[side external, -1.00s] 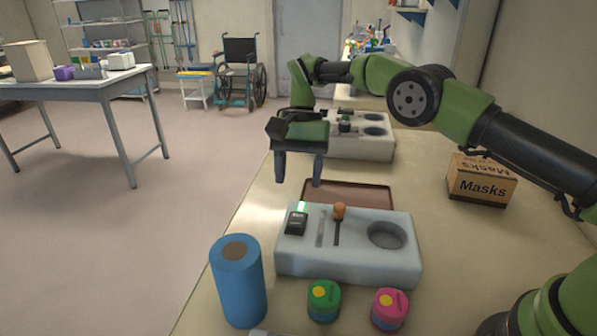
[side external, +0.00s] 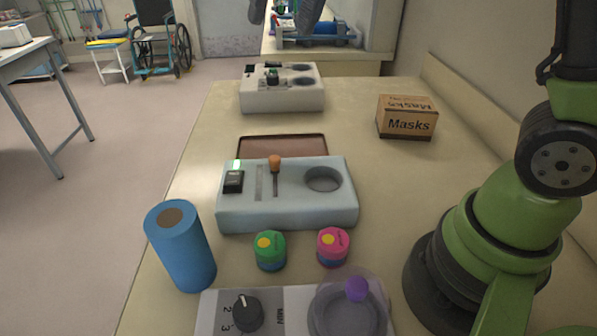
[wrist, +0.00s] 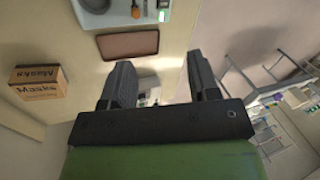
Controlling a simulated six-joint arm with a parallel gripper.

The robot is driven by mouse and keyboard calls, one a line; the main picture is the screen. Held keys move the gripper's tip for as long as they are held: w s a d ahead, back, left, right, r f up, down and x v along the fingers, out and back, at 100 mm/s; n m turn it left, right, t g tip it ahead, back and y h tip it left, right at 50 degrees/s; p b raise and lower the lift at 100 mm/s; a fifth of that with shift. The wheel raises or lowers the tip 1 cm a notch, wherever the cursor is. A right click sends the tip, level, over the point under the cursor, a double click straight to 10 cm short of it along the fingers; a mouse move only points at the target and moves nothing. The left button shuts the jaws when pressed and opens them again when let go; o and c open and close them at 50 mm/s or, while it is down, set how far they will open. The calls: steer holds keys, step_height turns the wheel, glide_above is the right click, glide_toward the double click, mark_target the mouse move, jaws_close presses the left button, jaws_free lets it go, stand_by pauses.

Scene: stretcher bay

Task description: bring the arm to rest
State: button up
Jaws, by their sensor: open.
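My gripper (wrist: 160,82) shows in the wrist view with its two dark fingers wide apart. Nothing is held between them; the worktop's far part and a pale console show behind the gap, some distance off. In the side external view my green and black arm stands upright at the right edge. The gripper itself is outside that picture.
On the worktop are a pale blue console (side external: 230,210), a brown tray (side external: 297,143), a Masks box (side external: 407,124), a blue roll (side external: 183,255), a green-lidded jar (side external: 270,250), a pink-lidded jar (side external: 333,246), a far console (side external: 260,100) and a dial unit (side external: 272,318).

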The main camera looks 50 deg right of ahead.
steer(key=s+d+f+n+t, duration=0.1)
steer(key=s+t, duration=0.3)
steer(key=s, duration=1.3)
steer(key=shift+d+f+n+t, duration=0.3)
steer(key=shift+d+n+t, duration=0.15)
steer(key=shift+d, duration=0.2)
steer(key=shift+o, duration=0.4)
